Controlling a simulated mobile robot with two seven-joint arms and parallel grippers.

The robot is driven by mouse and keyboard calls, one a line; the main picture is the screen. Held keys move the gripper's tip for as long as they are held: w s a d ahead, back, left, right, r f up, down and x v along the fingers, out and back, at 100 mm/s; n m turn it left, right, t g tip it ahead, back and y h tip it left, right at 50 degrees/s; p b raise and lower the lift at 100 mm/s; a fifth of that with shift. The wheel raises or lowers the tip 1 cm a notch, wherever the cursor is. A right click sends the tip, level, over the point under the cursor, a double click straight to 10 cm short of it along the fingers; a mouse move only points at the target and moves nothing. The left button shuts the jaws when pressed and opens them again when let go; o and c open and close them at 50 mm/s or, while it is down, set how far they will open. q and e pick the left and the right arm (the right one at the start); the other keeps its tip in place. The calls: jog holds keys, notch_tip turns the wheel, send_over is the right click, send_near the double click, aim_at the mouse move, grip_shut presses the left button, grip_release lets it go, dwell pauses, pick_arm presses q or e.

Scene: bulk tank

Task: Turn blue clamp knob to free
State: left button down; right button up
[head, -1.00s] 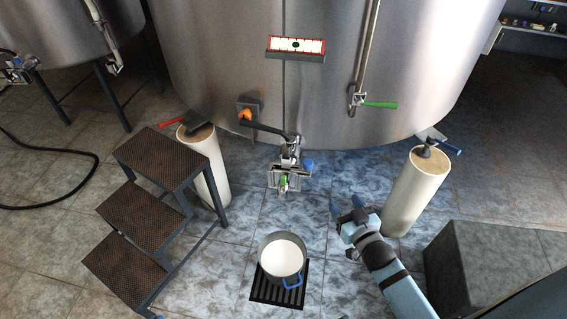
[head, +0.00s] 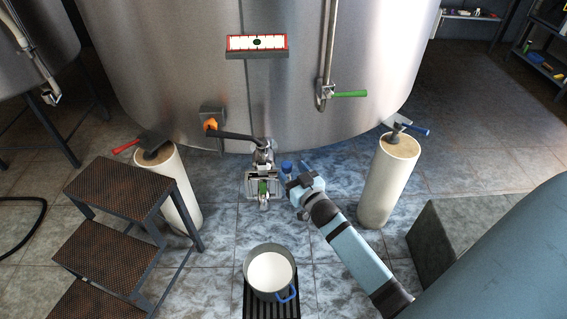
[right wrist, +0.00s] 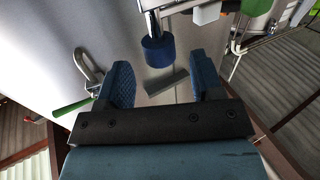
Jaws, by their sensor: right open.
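The blue clamp knob (head: 287,166) sits on the right side of the metal outlet valve (head: 262,180) at the foot of the steel tank. In the right wrist view the blue knob (right wrist: 158,51) hangs on a metal stem beyond the fingertips, roughly between them. My right gripper (head: 295,175) is close to the knob; in the right wrist view its two blue fingers (right wrist: 165,72) are apart with nothing between them. I cannot tell from the head view whether a finger touches the knob. My left gripper is not in view.
A pot of white liquid (head: 270,272) stands on a dark floor grate below the valve. Steps (head: 120,190) stand at left. Pale posts (head: 388,180) stand on both sides. A green-handled valve (head: 348,94) is on the tank. A grey block (head: 440,240) is at right.

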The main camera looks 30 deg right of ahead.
jog(key=w, duration=0.5)
jog(key=shift+w+d, duration=0.15)
jog(key=c, duration=0.9)
